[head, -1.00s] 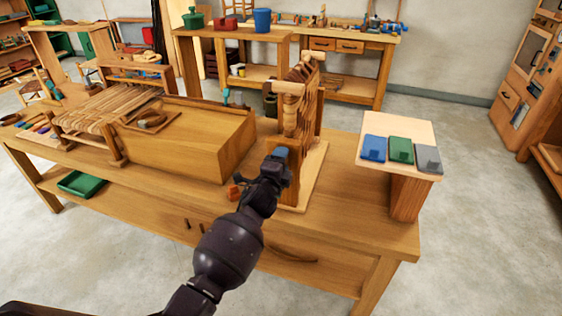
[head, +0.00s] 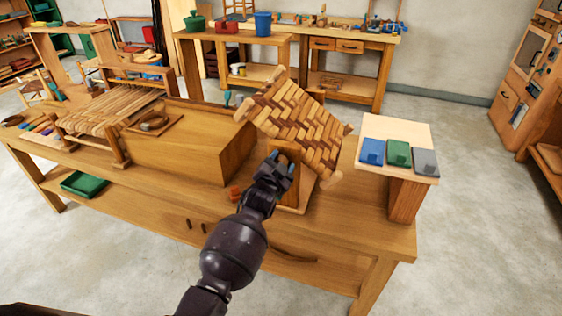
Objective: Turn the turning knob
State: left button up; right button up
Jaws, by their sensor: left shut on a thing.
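A woven bark seat panel (head: 302,124) with a herringbone pattern sits tilted on a wooden stand (head: 286,187) near the right of the bench. Its woven face shows towards me. My left gripper (head: 282,164) is at the near side of the stand, just below the panel. It is shut on the turning knob, a small brown wooden piece (head: 284,158) mostly hidden between its blue-tipped fingers. My right gripper is not in view.
The wooden bench (head: 345,232) also holds a large wooden box (head: 175,155) and a slatted frame (head: 110,115) on the left. On the right, a raised shelf (head: 400,128) carries blue, green and grey blocks. A small orange piece (head: 235,193) lies near my gripper.

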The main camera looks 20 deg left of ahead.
pick_arm(q)
jog(key=n+p, duration=0.1)
jog(key=n, duration=0.2)
jog(key=shift+a+r+n, duration=0.1)
jog(key=shift+n, duration=0.2)
jog(key=shift+a+n+p, duration=0.1)
jog(key=shift+n+p, duration=0.3)
jog(key=shift+n, duration=1.3)
jog(key=o, duration=0.9)
jog(key=s, duration=1)
jog(key=shift+s+a, duration=0.2)
jog(key=shift+s, duration=0.2)
